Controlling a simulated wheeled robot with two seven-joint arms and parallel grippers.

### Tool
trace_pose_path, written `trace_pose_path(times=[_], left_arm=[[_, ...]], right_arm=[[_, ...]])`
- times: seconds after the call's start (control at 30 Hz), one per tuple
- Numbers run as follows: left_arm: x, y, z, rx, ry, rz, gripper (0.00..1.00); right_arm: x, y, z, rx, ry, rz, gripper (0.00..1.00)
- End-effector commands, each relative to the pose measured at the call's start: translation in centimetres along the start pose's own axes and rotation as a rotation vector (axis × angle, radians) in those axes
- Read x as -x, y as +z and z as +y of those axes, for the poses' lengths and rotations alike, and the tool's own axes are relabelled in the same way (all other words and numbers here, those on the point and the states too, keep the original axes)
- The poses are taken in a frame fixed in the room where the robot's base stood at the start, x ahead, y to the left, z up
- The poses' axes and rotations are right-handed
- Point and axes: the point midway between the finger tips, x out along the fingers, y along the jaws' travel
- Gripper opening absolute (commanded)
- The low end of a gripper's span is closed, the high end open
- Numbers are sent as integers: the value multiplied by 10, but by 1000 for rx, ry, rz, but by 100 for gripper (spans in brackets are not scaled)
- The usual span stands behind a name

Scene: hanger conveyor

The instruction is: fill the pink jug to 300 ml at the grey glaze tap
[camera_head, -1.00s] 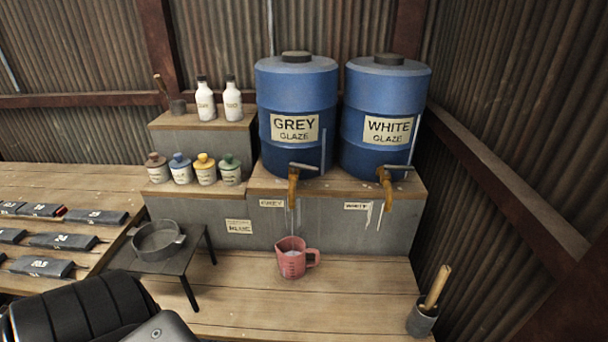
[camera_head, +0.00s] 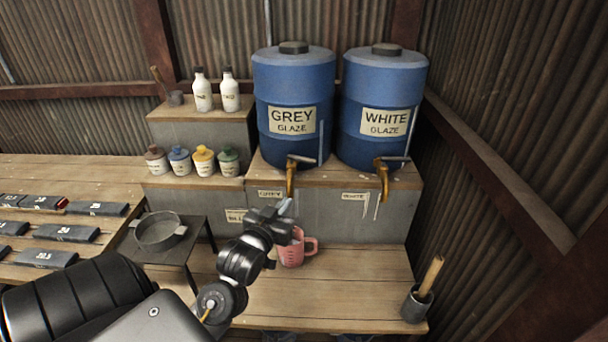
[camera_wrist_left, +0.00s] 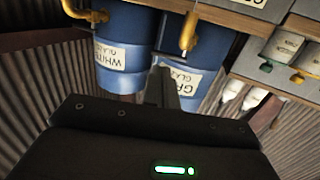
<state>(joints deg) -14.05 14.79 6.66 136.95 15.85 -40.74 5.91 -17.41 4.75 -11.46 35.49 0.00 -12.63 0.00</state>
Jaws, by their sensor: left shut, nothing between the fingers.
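The pink jug (camera_head: 297,252) stands upright on the bench below the grey glaze tap (camera_head: 291,178). My left gripper (camera_head: 286,207) is shut and empty, in front of and just below that tap; it and my arm hide the jug's left part. The jug's handle points right. The liquid level and scale are unreadable now. The grey glaze barrel (camera_head: 293,85) sits on the ledge above. In the left wrist view, which is upside down, the shut fingers (camera_wrist_left: 161,88) point toward the grey barrel, and the grey tap (camera_wrist_left: 188,35) shows beyond them. My right gripper is out of view.
The white glaze barrel (camera_head: 383,85) and its tap (camera_head: 382,180) are on the right. A grey bowl (camera_head: 160,231) sits on a small stand at left. The bench right of the jug is clear.

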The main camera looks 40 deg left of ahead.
Motion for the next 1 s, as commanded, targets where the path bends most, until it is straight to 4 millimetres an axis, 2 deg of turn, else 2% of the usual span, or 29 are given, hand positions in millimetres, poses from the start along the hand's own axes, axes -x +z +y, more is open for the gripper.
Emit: trace_pose_path(times=[0.03, 0.1, 0.37, 0.47, 0.8, 1.0], left_arm=[[0, -13, -4, 7, -8, 37, 0], [0, -22, -6, 13, -13, 64, 0], [-9, -26, -7, 14, -15, 72, 0], [-22, -28, -7, 12, -14, 71, 0], [-92, -34, -9, 14, -16, 69, 0], [-122, -35, -9, 14, -16, 68, 0]], right_arm=[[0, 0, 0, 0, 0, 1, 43], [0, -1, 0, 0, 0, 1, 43], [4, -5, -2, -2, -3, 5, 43], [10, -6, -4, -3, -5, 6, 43], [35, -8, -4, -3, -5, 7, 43], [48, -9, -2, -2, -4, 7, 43]])
